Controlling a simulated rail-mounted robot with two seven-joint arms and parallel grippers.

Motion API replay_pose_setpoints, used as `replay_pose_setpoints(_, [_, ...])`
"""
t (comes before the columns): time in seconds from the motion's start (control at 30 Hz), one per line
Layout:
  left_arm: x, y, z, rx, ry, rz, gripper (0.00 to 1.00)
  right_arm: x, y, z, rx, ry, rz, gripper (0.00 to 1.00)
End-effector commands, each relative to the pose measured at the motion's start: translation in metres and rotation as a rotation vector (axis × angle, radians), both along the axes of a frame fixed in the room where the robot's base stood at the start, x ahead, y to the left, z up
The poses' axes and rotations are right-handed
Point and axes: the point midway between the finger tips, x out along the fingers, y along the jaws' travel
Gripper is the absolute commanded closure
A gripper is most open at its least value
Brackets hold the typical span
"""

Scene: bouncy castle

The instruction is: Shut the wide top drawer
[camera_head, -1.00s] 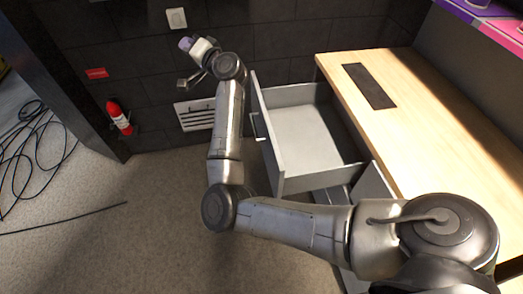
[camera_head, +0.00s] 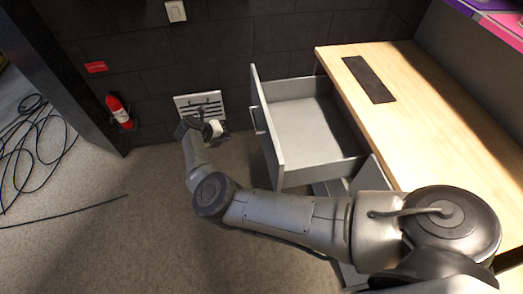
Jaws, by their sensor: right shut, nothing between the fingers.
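The wide top drawer (camera_head: 274,148) is grey and stands pulled far out from under the wooden desk top (camera_head: 430,125). Its inside is empty and pale. Its front panel faces left and carries a slim bar handle (camera_head: 257,120). My right arm reaches in from the lower right, crossing in front of the desk's lower part. My right gripper (camera_head: 207,129) is small and partly hidden by its own wrist. It is shut and empty, left of the drawer front and apart from it. My left gripper is not in view.
Below the drawer, other grey drawer parts (camera_head: 330,188) show, partly hidden by my arm. A wall vent (camera_head: 200,104) is behind my gripper. A red fire extinguisher (camera_head: 119,110) and black cables (camera_head: 38,150) are at the left. The carpet left of the drawer is clear.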

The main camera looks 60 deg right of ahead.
Motion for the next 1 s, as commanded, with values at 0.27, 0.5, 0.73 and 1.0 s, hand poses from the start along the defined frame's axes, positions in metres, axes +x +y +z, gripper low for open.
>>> replay_pose_setpoints(0.27, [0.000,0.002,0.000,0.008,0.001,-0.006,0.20,-0.039,0.022,0.003,0.066,0.146,-0.234,1.00])
replay_pose_setpoints(0.5, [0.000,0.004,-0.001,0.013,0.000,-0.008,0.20,-0.052,0.017,-0.006,0.060,0.154,-0.279,1.00])
replay_pose_setpoints(0.73, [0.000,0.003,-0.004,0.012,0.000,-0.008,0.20,-0.075,-0.004,-0.035,0.059,0.155,-0.278,1.00])
replay_pose_setpoints(1.0, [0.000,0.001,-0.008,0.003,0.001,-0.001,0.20,-0.100,-0.028,-0.067,0.060,0.154,-0.275,1.00])
